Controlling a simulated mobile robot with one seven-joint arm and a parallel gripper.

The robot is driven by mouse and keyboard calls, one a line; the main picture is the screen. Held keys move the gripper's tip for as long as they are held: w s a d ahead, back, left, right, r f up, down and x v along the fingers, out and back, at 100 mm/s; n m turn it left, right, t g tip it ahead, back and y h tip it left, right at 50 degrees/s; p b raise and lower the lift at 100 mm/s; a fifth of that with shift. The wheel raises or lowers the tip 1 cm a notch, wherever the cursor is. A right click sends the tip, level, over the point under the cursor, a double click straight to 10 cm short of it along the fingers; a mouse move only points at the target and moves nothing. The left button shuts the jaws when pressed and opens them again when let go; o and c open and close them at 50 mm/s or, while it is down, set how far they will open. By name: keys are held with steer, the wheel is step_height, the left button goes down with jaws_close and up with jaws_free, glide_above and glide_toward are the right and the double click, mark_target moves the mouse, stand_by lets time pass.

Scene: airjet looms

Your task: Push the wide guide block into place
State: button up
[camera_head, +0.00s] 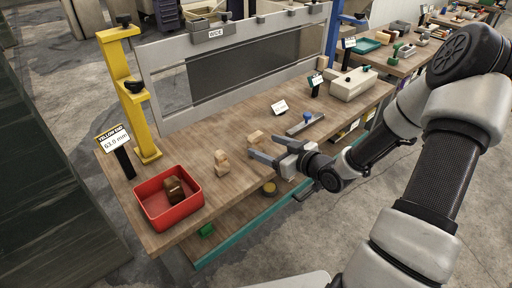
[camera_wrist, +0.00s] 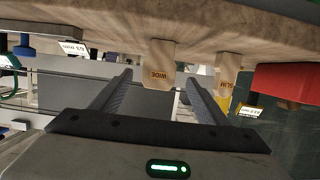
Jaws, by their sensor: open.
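The wide guide block (camera_wrist: 158,62), pale wood and marked WIDE, stands on the bench. In the head view the wide block (camera_head: 255,136) is just past my fingertips. My gripper (camera_head: 263,147) is open and empty, low over the bench. In the wrist view, which is upside down, the wide block appears between the fingers of my gripper (camera_wrist: 160,80); contact cannot be told. A slimmer block marked SLIM (camera_wrist: 227,72) is nearer the red tray; it also shows in the head view (camera_head: 222,164). A grey frame (camera_head: 165,97) with a WIDE label (camera_head: 216,33) stands behind.
A red tray (camera_head: 155,219) with a dark block (camera_head: 174,188) sits at the bench's left front. A yellow post (camera_head: 134,100) stands at the left end, a blue post (camera_head: 334,35) at the right. A blue-topped tool (camera_head: 305,121) and a pale box (camera_head: 352,84) lie to the right.

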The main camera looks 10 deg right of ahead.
mark_target(258, 144)
steer(key=shift+f+b+x, duration=0.2)
steer(key=shift+b+x, duration=0.65)
steer(key=shift+x, duration=2.3)
steer(key=shift+d, duration=0.15)
steer(key=shift+c, duration=0.2)
steer(key=c, duration=1.1)
